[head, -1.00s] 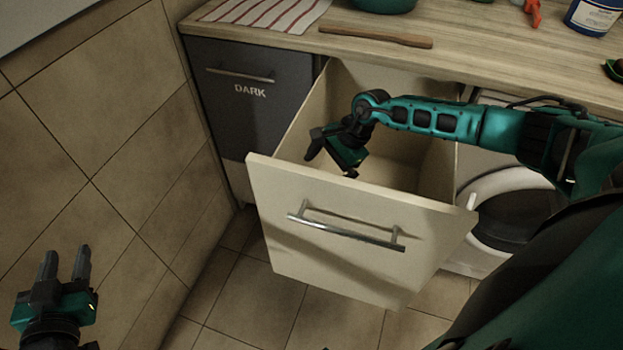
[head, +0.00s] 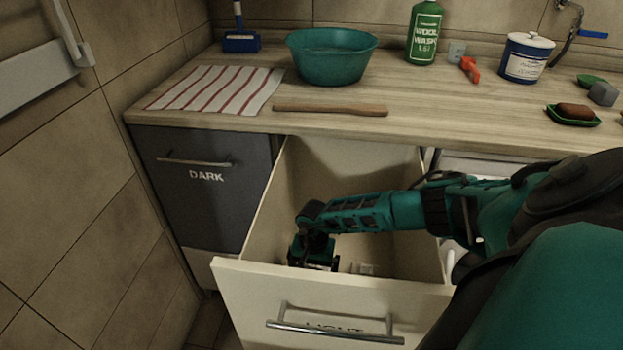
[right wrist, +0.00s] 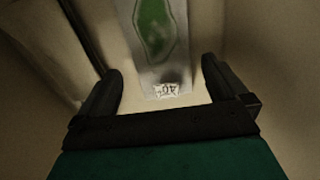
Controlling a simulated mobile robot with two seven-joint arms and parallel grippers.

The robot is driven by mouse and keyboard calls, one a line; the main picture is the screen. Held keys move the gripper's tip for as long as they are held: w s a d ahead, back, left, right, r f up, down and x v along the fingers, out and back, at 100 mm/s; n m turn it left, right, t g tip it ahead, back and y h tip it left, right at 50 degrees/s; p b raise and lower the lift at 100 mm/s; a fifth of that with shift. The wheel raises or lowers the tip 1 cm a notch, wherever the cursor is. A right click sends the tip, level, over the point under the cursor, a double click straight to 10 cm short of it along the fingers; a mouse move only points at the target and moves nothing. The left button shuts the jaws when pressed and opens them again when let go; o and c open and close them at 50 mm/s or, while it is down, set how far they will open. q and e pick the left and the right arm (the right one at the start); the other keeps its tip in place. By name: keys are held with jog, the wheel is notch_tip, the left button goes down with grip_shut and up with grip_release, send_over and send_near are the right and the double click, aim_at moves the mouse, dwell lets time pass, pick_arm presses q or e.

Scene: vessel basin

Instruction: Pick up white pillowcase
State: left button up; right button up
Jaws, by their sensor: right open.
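My right gripper (right wrist: 162,70) is open inside the pulled-out drawer, pointing down. In the head view its wrist shows, but the fingertips are hidden behind the drawer front. In the right wrist view a flat pale cloth-like thing (right wrist: 178,75) with a green oval and a white tag reading "40" lies beyond and between the fingers. It may be the white pillowcase, but I cannot tell for sure. No contact with the fingers shows. A small white patch (head: 365,268) shows in the drawer in the head view. My left gripper is out of view.
The drawer front (head: 250,290) and side walls surround my right gripper closely. A closed dark drawer (head: 200,210) marked "DARK" is to the left.

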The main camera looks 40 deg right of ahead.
notch_tip(320, 180, down, 5)
jog(key=shift+a+f+b, duration=0.1)
jog(key=shift+b, duration=0.7)
jog(key=c, duration=1)
jog(key=shift+r, duration=0.2)
